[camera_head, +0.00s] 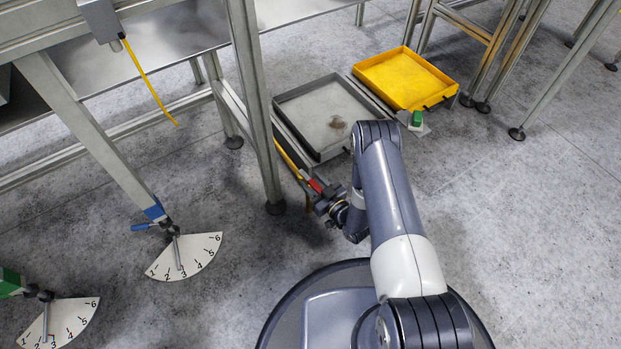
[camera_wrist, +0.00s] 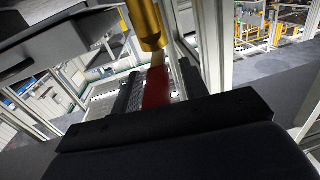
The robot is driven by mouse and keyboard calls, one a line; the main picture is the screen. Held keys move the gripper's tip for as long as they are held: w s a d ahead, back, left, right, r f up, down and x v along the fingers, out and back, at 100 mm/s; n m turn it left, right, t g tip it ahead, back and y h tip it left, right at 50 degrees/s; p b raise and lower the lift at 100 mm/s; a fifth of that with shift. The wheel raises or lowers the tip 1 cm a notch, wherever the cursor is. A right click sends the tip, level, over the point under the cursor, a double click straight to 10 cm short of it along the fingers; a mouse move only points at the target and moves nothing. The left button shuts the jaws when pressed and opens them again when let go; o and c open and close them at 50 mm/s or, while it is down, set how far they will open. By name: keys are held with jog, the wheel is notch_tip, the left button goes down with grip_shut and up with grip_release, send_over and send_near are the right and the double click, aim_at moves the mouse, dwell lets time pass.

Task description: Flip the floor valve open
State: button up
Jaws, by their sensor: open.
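The floor valve's red handle (camera_head: 314,185) shows low beside the grey tray, at the end of a yellow pipe (camera_head: 291,162). In the wrist view the red handle (camera_wrist: 157,88) runs up between the dark fingers, toward a brass-yellow cylindrical part (camera_wrist: 146,24). My gripper (camera_head: 317,194) is at the red handle, and its jaws are open around it in the wrist view (camera_wrist: 157,92). I cannot tell whether either finger touches the handle. The valve body is mostly hidden by the gripper in the head view.
A grey tray (camera_head: 284,101) and a yellow tray (camera_head: 436,103) stand behind the gripper. A metal post (camera_head: 256,110) rises close to its left. Two numbered dials (camera_head: 205,249) (camera_head: 77,318) lie at the left. A green block (camera_head: 416,118) sits by the yellow tray.

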grip_shut()
dwell(0.3)
jog(key=shift+s+a, duration=0.1)
jog(key=shift+s+a+m+t+h, duration=0.2)
jog(key=shift+m+t+h, duration=0.45)
jog(key=shift+h, duration=0.25)
jog(key=shift+w, duration=0.1)
grip_release()
